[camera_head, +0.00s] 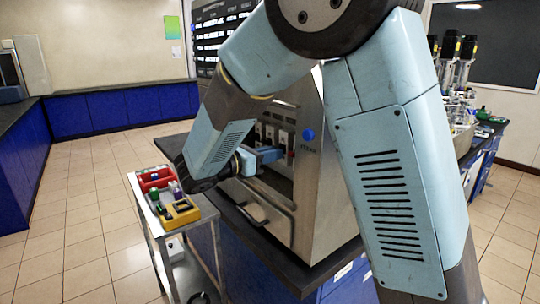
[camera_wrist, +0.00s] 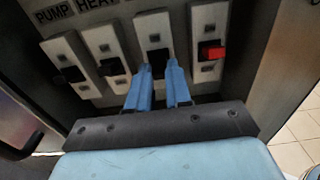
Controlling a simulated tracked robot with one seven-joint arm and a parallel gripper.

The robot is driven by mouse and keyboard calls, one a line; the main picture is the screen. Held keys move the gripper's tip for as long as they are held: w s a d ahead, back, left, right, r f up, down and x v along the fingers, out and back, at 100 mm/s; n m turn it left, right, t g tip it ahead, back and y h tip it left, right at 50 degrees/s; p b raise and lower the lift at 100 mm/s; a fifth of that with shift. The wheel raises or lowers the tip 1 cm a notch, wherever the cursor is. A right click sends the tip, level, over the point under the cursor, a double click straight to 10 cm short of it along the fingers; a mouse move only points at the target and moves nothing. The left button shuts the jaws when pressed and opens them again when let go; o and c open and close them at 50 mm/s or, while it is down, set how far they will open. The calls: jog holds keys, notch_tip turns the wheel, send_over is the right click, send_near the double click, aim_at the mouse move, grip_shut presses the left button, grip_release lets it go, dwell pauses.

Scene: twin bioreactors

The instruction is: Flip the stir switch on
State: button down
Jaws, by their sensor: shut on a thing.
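A row of switches is on the front panel of a grey steel machine (camera_head: 325,190). In the wrist view, the labels PUMP and HEAT show above the two left switches; the labels above the others are out of frame. My gripper (camera_wrist: 160,72) is at the third switch (camera_wrist: 157,56) from the left, with its blue fingers shut on the black lever, partly hidden between the tips. I cannot read whether this is the stir switch. In the head view, my gripper (camera_head: 280,155) reaches the panel from the left.
A red switch (camera_wrist: 211,50) is close on the right of my fingers, and the black HEAT switch (camera_wrist: 111,66) is close on the left. The PUMP switch (camera_wrist: 73,74) is farther left. A small cart (camera_head: 160,235) with coloured items stands left of the machine. Tiled floor (camera_head: 80,240) is free.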

jog(key=shift+w+d+r+g+y, duration=0.1)
jog(key=shift+r+g+y, duration=0.5)
jog(key=shift+y, duration=0.35)
jog(key=shift+w+d+r+g+y, duration=0.1)
jog(key=shift+r+g+y, duration=0.25)
jog(key=shift+g+y, duration=0.45)
jog(key=shift+d+r+g+y, duration=0.1)
jog(key=shift+r+g+y, duration=0.4)
jog(key=shift+y, duration=0.55)
jog(key=c, duration=1)
grip_release()
jog(key=shift+c, duration=0.2)
jog(key=v, duration=1.3)
jog(key=shift+a+r, duration=0.2)
jog(key=shift+r, duration=0.05)
